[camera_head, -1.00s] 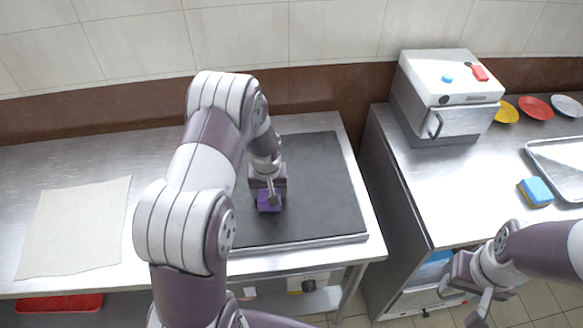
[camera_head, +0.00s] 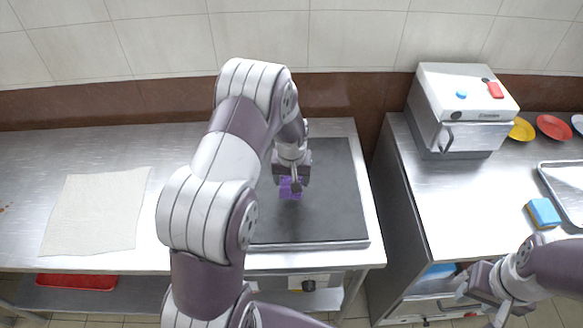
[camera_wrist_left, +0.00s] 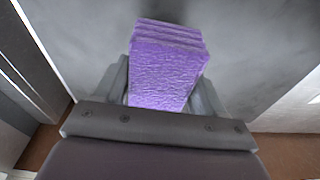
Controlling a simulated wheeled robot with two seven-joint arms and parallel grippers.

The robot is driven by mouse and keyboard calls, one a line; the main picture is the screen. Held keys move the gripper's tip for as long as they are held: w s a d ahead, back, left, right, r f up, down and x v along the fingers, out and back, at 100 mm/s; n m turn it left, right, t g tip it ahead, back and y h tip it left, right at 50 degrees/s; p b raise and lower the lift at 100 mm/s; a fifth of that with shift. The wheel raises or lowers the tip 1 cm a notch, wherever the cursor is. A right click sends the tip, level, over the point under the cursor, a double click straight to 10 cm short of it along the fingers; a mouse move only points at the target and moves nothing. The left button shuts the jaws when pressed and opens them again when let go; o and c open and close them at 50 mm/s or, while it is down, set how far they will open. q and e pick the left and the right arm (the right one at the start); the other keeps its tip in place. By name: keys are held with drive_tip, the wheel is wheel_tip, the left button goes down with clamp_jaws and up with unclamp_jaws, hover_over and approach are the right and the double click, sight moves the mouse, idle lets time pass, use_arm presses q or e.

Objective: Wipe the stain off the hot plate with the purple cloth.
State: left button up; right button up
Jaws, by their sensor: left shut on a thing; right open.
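The dark grey hot plate (camera_head: 330,217) is set on the left steel counter. My left gripper (camera_head: 291,184) is over the plate's middle, shut on the folded purple cloth (camera_head: 290,188). In the left wrist view the purple cloth (camera_wrist_left: 168,68) sticks out between the fingers, over the grey plate surface (camera_wrist_left: 262,50). I cannot tell whether the cloth touches the plate. No clear stain shows; a faint darker patch lies on the plate near the cloth, and my left arm hides the plate's left part. My right gripper (camera_head: 480,302) is open and empty at the lower right, in front of the right counter.
A beige cloth (camera_head: 97,212) lies flat on the left counter. On the right counter stand a white and steel machine (camera_head: 462,108), a blue and yellow sponge (camera_head: 543,212), coloured plates (camera_head: 553,127) and a metal tray (camera_head: 566,190). A gap separates the counters.

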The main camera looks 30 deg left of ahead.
use_arm(q)
drive_tip(key=shift+r+p, duration=0.5)
drive_tip(key=shift+r, duration=0.55)
